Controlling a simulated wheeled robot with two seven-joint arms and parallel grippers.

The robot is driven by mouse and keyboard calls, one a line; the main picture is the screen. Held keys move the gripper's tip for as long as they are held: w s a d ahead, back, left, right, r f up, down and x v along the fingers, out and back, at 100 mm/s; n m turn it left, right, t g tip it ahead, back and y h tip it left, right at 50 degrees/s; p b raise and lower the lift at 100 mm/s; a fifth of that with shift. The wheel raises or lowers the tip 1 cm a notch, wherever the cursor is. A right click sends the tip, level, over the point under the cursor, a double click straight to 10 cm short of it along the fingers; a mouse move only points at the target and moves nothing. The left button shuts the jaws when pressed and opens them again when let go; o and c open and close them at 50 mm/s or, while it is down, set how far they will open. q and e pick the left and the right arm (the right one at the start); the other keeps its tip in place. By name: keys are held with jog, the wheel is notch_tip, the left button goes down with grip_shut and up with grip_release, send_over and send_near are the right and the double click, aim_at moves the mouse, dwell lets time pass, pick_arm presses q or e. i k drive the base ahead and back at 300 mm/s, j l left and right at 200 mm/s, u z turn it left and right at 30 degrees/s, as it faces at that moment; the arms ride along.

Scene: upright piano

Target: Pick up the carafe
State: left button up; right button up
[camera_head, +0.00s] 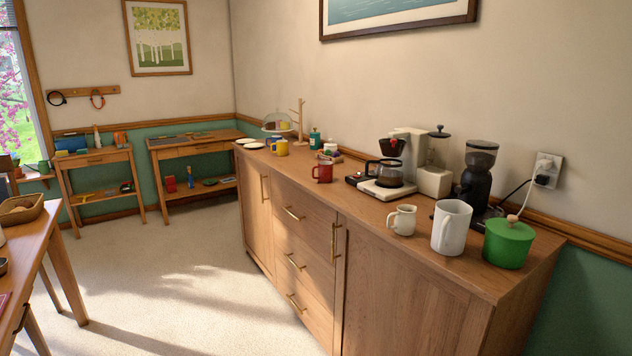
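The carafe (386,173) is a glass pot with a black handle. It sits on the warming plate of a white coffee maker (407,150) on the wooden sideboard (400,281). Its handle points to the left in the picture. Neither of my grippers is in the head view, so I cannot see their state.
A red mug (323,172) stands left of the coffee maker. The floor (180,285) before the sideboard is clear. A table (32,240) stands left.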

aim_at(390, 172)
jog(key=i+j, duration=0.15)
jog(key=i, duration=0.7)
jog(key=i+j+u, duration=0.1)
jog(key=i, duration=0.7)
